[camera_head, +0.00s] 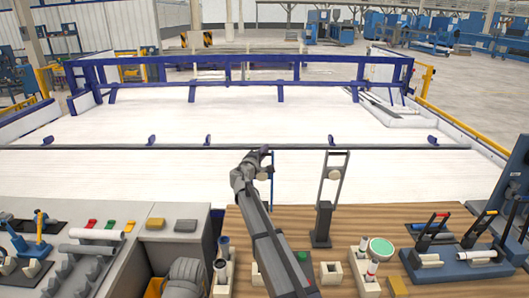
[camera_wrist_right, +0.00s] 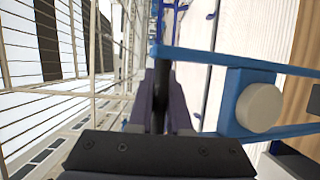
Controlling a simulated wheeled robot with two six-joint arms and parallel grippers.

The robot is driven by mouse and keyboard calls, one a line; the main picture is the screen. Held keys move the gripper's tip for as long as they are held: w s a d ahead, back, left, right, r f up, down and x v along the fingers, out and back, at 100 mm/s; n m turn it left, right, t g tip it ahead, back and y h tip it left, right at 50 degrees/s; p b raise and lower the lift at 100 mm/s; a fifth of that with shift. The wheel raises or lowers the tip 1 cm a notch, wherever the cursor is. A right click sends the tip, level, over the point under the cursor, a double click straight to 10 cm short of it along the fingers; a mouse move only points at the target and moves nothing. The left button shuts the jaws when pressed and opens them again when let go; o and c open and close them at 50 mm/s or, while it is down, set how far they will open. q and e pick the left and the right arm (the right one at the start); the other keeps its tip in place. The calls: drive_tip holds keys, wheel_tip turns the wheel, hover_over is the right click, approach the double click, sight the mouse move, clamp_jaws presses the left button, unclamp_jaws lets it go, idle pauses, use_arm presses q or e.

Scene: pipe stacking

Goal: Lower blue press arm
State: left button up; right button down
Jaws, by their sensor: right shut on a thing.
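The blue press arm (camera_head: 272,187) stands raised near the far edge of the wooden table, mostly behind my right arm in the head view. In the right wrist view the blue press arm (camera_wrist_right: 215,59) shows as two blue side bars with a cross block that carries a round cream pad (camera_wrist_right: 258,107). My right gripper (camera_head: 265,162) is at the top end of this arm. In the wrist view its fingers (camera_wrist_right: 160,88) are shut on the dark handle bar at the end of the blue frame. The press's base is hidden by my arm. My left gripper is not in view.
A grey press (camera_head: 322,225) with its arm raised stands just right of the blue one. Pipe holders (camera_head: 370,262), a green-topped pipe (camera_head: 381,249) and a lever fixture (camera_head: 455,258) are on the table's right. A grey bench (camera_head: 160,228) is at left.

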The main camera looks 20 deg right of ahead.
idle(0.5)
drive_tip(key=s+a+f+m+t+h+b, duration=0.2)
drive_tip(key=s+a+f+b, duration=0.15)
drive_tip(key=s+b, duration=0.55)
drive_tip(key=s+a+f+m+t+h+b, duration=0.1)
drive_tip(key=s+a+f+t+h+b, duration=0.1)
drive_tip(key=s+f+b, duration=0.55)
drive_tip(key=s+a+f+b, duration=0.1)
drive_tip(key=s+f+b, duration=0.5)
drive_tip(key=f+b, duration=0.3)
drive_tip(key=s+a+f+m+h+b, duration=0.1)
drive_tip(key=s+f+b, duration=0.5)
drive_tip(key=f+b, duration=0.4)
drive_tip(key=shift+a+f+h+b, duration=0.15)
drive_tip(key=shift+a+h+b, duration=0.15)
drive_tip(key=shift+b, duration=3.1)
drive_tip(key=c, duration=1)
unclamp_jaws()
drive_tip(key=shift+s, duration=0.2)
drive_tip(key=shift+o, duration=0.8)
drive_tip(key=shift+w, duration=0.15)
